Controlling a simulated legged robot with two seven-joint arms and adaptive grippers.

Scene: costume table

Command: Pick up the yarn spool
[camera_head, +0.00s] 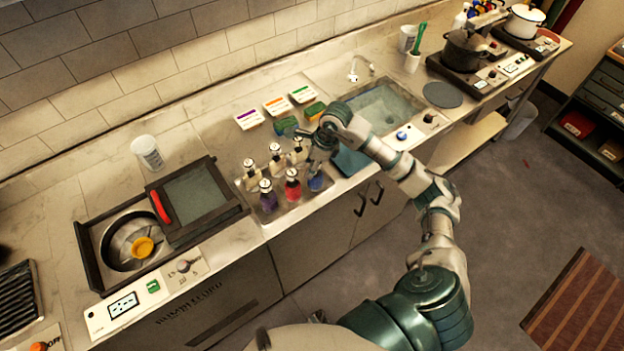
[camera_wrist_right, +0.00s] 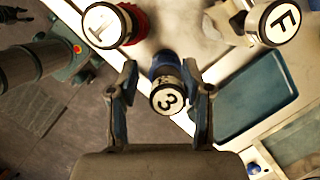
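My right gripper (camera_head: 318,152) is over the front right corner of a tray of capped, bottle-like items. In the right wrist view its two fingers (camera_wrist_right: 164,100) are apart, on either side of a dark blue item (camera_wrist_right: 165,66) with a white cap marked 3. I see a gap on both sides, so it does not look gripped. The blue item also shows in the head view (camera_head: 316,183), partly under the gripper. I cannot tell any item clearly as a yarn spool. My left gripper is not in view.
A red item (camera_head: 292,188) and a purple item (camera_head: 268,199) stand left of the blue one, with several pale ones behind. A blue tray (camera_wrist_right: 258,93) lies to the right.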

